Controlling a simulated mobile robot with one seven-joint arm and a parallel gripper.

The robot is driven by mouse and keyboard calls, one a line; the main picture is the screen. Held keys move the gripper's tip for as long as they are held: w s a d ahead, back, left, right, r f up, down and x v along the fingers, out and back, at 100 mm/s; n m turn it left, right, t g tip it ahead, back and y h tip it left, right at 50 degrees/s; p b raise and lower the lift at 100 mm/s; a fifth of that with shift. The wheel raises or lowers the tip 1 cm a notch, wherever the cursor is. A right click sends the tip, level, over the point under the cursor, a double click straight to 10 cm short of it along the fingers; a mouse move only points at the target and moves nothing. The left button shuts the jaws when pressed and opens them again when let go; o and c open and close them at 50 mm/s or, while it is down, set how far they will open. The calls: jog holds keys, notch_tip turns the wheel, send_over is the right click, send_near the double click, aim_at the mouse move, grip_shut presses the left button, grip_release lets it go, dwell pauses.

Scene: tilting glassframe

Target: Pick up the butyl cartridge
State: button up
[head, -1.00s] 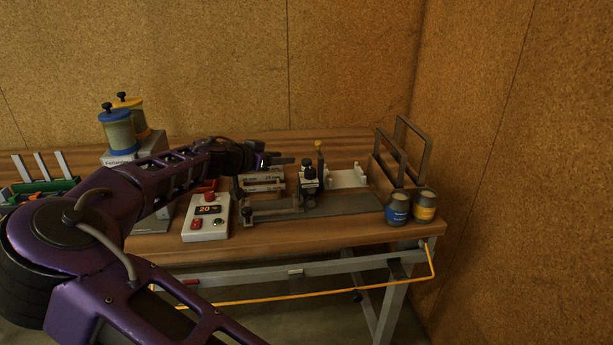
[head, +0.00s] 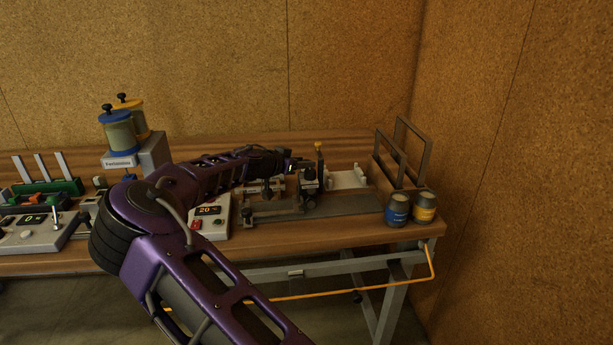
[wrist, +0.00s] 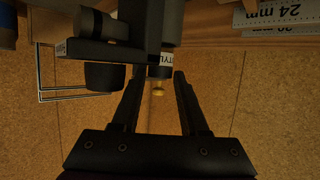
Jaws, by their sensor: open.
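The butyl cartridge (wrist: 162,60) shows in the wrist view as a dark cylinder with a white label, partly legible as "TYL", and a yellow tip. It lies in line with the gap between my fingers, near the fingertips. Dark fixture parts beside it hide some of it. In the head view a yellow tip on a slim body, apparently the cartridge (head: 319,156), stands upright behind the dark fixture. My gripper (wrist: 155,78) is open with nothing clearly held. In the head view my gripper (head: 297,164) is just left of the cartridge; whether they touch I cannot tell.
A dark clamp fixture (head: 309,184) stands close to my gripper. A white holder (head: 346,179) and dark upright frames (head: 424,157) are to the right. Blue (head: 397,213) and yellow (head: 424,209) jars stand at the front right corner. A control box (head: 211,228) is left.

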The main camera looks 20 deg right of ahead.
grip_shut()
dwell(0.4)
